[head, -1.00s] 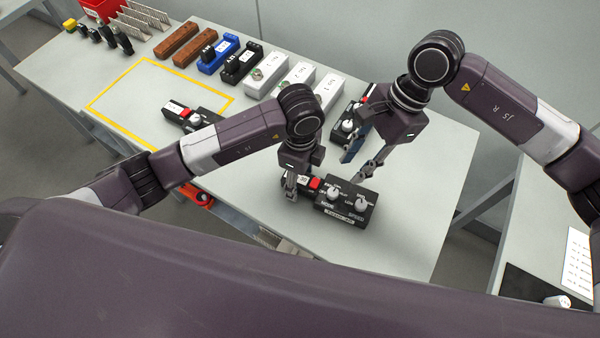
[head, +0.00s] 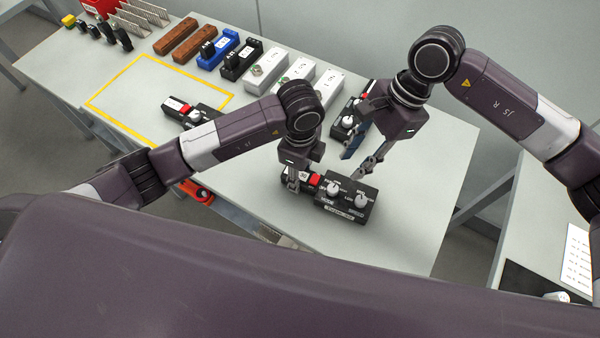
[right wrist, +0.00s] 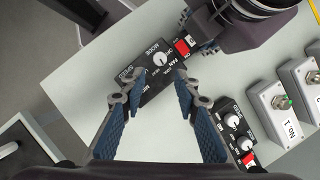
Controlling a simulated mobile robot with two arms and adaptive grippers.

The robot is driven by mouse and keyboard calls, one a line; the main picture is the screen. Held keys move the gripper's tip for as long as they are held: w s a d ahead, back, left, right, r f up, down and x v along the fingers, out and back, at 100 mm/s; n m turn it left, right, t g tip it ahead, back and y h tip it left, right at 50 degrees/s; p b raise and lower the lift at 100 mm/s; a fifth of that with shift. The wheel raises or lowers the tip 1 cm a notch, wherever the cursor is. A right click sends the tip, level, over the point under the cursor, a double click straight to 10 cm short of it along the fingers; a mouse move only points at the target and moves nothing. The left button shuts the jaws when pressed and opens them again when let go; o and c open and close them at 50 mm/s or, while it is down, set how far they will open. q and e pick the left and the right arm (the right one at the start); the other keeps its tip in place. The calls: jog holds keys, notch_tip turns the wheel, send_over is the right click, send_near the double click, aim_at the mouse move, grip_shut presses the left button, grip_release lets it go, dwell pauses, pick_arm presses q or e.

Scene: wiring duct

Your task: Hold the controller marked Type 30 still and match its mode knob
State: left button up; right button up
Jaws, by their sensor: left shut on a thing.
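The black controller (head: 345,208) lies on the table near its front edge. Its front label is too small to read surely. It has two white knobs and a red switch (head: 316,180). The mode knob (right wrist: 160,59) shows in the right wrist view beside the word MODE. My left gripper (head: 297,186) is shut on the controller's narrow end, beside the red switch. My right gripper (head: 360,160) is open and empty just behind the controller. In the right wrist view its fingers (right wrist: 158,90) are spread, with the controller beyond them.
Another black controller (head: 349,122) stands behind my right gripper, and a third (head: 192,115) lies by the yellow-outlined area (head: 109,92). White numbered boxes (head: 298,77), blue and black blocks and brown blocks line the back. The table to the right is clear.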

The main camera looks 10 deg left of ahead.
aim_at(334, 187)
dwell(0.4)
jog(key=shift+o, duration=1.1)
jog(key=shift+r, duration=0.1)
jog(key=a+f, duration=0.1)
jog(key=f, duration=0.2)
jog(key=s+a+f+m, duration=0.1)
jog(key=f, duration=0.2)
jog(key=s+f+m, duration=0.1)
jog(key=f, duration=0.2)
jog(key=shift+a+f+y, duration=0.1)
jog(key=shift+a+y, duration=0.3)
grip_shut()
